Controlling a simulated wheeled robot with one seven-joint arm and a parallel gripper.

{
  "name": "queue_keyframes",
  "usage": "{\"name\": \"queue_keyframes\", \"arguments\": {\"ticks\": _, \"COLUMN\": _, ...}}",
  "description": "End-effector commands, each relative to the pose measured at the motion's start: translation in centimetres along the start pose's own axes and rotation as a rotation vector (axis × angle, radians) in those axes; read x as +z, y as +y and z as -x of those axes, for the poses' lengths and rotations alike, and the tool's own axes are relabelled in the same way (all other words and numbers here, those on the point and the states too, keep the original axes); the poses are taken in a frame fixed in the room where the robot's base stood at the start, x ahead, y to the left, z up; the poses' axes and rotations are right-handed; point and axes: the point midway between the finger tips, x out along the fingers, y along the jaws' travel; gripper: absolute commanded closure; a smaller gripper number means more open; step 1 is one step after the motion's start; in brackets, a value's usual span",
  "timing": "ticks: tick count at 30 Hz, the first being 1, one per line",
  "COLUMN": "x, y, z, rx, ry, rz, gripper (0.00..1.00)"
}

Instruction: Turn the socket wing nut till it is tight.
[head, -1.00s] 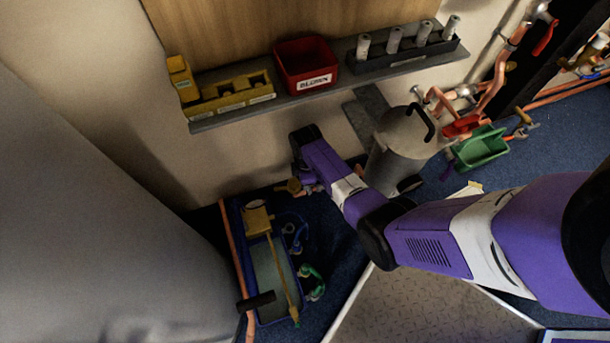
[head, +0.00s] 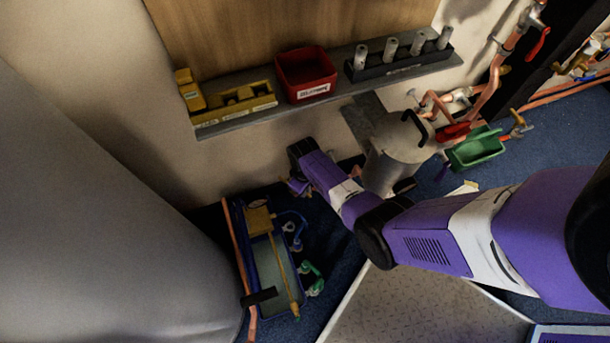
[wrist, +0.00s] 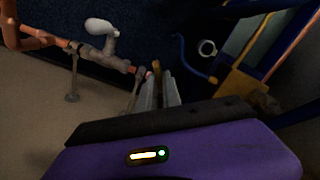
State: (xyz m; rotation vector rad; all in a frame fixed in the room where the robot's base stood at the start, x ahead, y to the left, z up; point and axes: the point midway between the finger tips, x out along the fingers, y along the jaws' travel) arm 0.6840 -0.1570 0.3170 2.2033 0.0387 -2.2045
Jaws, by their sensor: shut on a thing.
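In the wrist view my gripper (wrist: 158,90) has its two grey fingers close together. They are shut on a small brownish-brass piece (wrist: 157,70) that shows at their tips; I take it for the socket wing nut. Most of it is hidden between the fingers. A copper pipe (wrist: 50,40) with a grey metal fitting and a pale knob (wrist: 100,26) runs from the left and ends beside the fingertips. I cannot tell how tight the nut is. In the head view my gripper (head: 298,186) is low by the wall, mostly hidden by my wrist, and the nut cannot be made out.
A blue-framed tank unit (head: 265,265) with a yellow block stands left of my gripper. A grey cylinder (head: 395,155) with a black handle stands right. Above is a shelf (head: 330,97) with a red bin (head: 305,72). A green bin (head: 475,148) lies further right.

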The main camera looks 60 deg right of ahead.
Motion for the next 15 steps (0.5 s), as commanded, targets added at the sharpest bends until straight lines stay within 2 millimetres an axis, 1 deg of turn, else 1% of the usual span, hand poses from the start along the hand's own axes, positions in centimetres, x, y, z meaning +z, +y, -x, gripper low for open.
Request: {"name": "queue_keyframes", "arguments": {"ticks": 15, "x": -0.01, "y": -0.21, "z": -0.05, "rx": -0.002, "ry": 0.000, "rz": -0.035, "gripper": 1.00}}
